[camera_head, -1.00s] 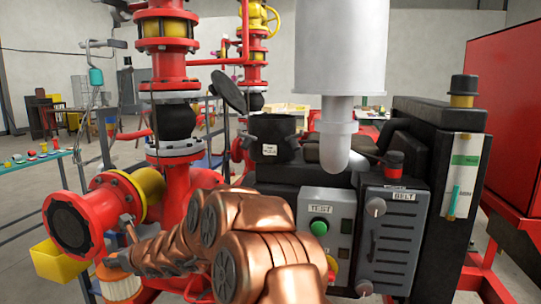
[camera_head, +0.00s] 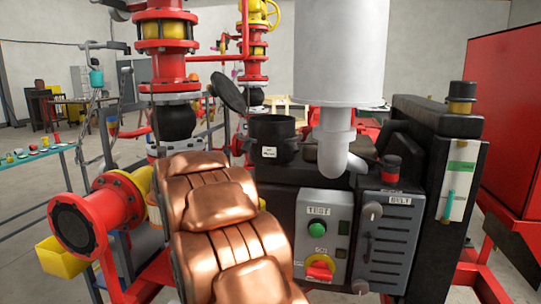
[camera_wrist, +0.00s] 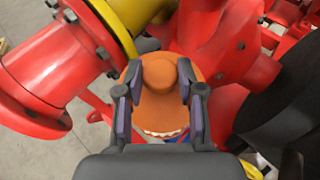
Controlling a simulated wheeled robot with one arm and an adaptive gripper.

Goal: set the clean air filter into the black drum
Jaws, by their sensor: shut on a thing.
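The air filter (camera_wrist: 160,100) has an orange cap with a round knob and a pale pleated edge below. In the wrist view my gripper (camera_wrist: 160,78) is shut on the knob, one finger on each side. In the head view my copper-coloured arm hides the gripper and most or all of the filter. The black drum (camera_head: 272,143) stands open-topped on the dark machine, right of my arm, with a small white label on its front. Its round dark lid (camera_head: 228,92) is swung up at the left. The drum's inside cannot be seen.
A red flanged pipe (camera_head: 95,215) with a yellow band stands left of my arm, close to the filter in the wrist view. A grey pipe (camera_head: 335,135) rises just right of the drum. A grey test box (camera_head: 323,235) sits below.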

